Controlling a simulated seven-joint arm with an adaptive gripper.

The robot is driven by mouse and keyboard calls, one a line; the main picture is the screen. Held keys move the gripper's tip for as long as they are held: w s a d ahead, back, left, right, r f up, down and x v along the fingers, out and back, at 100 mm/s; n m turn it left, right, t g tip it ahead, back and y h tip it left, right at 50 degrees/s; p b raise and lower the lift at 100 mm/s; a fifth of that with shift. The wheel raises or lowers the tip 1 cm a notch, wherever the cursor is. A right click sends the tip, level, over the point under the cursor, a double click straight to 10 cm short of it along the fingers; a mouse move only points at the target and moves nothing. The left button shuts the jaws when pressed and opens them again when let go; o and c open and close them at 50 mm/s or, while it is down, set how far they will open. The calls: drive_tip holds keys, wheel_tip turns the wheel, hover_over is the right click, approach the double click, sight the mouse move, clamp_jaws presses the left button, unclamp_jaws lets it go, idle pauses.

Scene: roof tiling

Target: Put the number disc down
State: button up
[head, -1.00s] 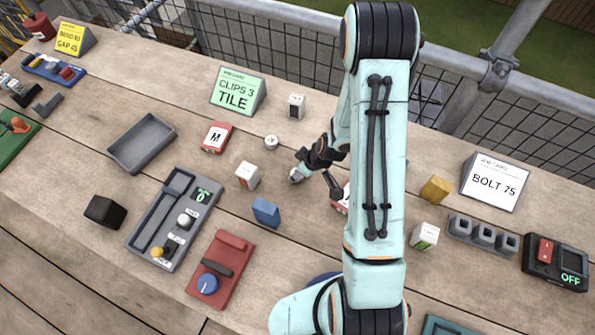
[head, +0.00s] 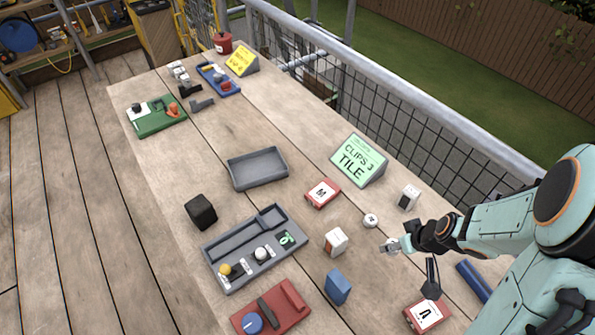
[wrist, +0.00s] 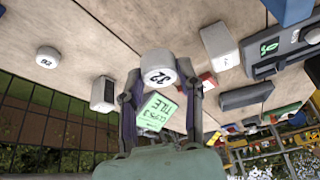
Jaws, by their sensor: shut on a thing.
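My gripper (head: 391,247) is shut on a white number disc. In the wrist view, the disc (wrist: 158,69) reads 32 and sits between the two fingertips (wrist: 160,88). In the head view the held disc (head: 391,246) is small and partly covered by the fingers; I cannot tell whether it touches the table.
A white block (head: 335,241) stands left of my gripper, and a blue block (head: 338,287) stands nearer. A red M card (head: 322,193), a black-and-white block (head: 409,197) and the green sign (head: 358,160) lie beyond. An empty grey tray (head: 257,168) is farther left.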

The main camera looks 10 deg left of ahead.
drive_tip(key=w+a+r+m, duration=0.25)
drive_tip(key=w+a, duration=0.25)
drive_tip(key=w, duration=0.6)
drive_tip(key=a+r+n+y, duration=0.1)
drive_tip(key=a+n, duration=0.4)
drive_tip(key=a, duration=1.5)
approach(270, 171)
drive_tip(key=shift+w+a+f+g, duration=0.3)
drive_tip(key=shift+w+a+f, duration=0.4)
drive_tip(key=shift+f, duration=0.1)
drive_tip(key=shift+w+a+f, duration=0.3)
drive_tip(key=shift+w+f, duration=0.3)
drive_tip(key=shift+f, duration=1.6)
drive_tip(key=shift+f, duration=0.1)
